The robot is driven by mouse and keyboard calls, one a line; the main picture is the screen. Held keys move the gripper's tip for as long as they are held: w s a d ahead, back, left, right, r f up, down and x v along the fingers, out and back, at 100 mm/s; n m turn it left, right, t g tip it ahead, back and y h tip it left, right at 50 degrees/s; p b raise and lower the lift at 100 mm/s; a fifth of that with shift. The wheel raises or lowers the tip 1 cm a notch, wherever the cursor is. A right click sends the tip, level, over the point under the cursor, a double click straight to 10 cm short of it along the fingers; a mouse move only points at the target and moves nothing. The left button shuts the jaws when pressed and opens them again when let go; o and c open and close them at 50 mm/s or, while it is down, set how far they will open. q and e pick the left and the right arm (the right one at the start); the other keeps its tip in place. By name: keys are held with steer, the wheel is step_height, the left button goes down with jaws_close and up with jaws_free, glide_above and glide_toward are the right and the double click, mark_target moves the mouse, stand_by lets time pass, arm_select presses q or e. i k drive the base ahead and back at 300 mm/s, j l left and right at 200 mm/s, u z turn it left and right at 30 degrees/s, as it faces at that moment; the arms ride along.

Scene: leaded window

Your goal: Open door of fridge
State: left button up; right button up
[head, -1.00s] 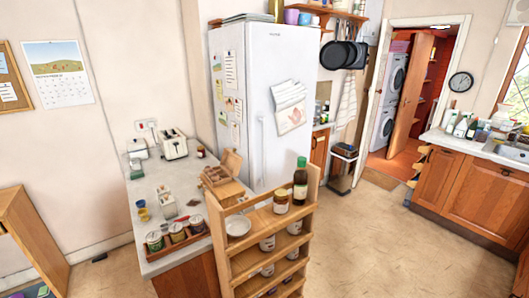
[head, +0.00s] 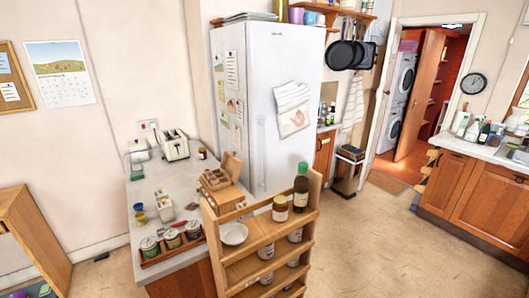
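A tall white fridge (head: 235,95) stands against the back wall, behind the counter and the wooden shelf rack. Its door (head: 285,70) faces right and forward and looks closed. A long pale vertical handle (head: 262,155) runs down the left part of the door front. A white towel or sheet with a reddish print (head: 293,110) hangs on the door. Papers (head: 231,78) are stuck on the fridge's left side. The lower part of the fridge is hidden by the rack and its bottles. Neither of my grippers shows in the head view.
A wooden rack (head: 264,252) with jars and bottles stands in front of the fridge's lower part. A grey counter (head: 165,180) with a toaster and tins lies left. The floor (head: 385,235) on the right is clear. A bin (head: 347,172) stands right of the fridge.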

mark_target(282, 57)
steer(key=i+l+u, duration=0.3)
steer(key=i+l, duration=0.2)
steer(key=l, duration=0.15)
steer(key=i+l+u, duration=0.35)
steer(key=l, duration=0.4)
steer(key=i+l+u, duration=0.15)
steer(key=i+l, duration=0.15)
steer(key=l, duration=0.15)
steer(key=i+l+u, duration=0.15)
steer(key=l, duration=0.3)
steer(key=i+l+u, duration=0.15)
steer(key=l, duration=0.3)
steer(key=i+l+u, duration=0.15)
steer(key=l, duration=0.3)
steer(key=k+j+u, duration=0.1)
steer(key=k+j, duration=0.2)
steer(key=k, duration=0.2)
steer(key=i+l+z, duration=0.15)
steer(key=i, duration=0.1)
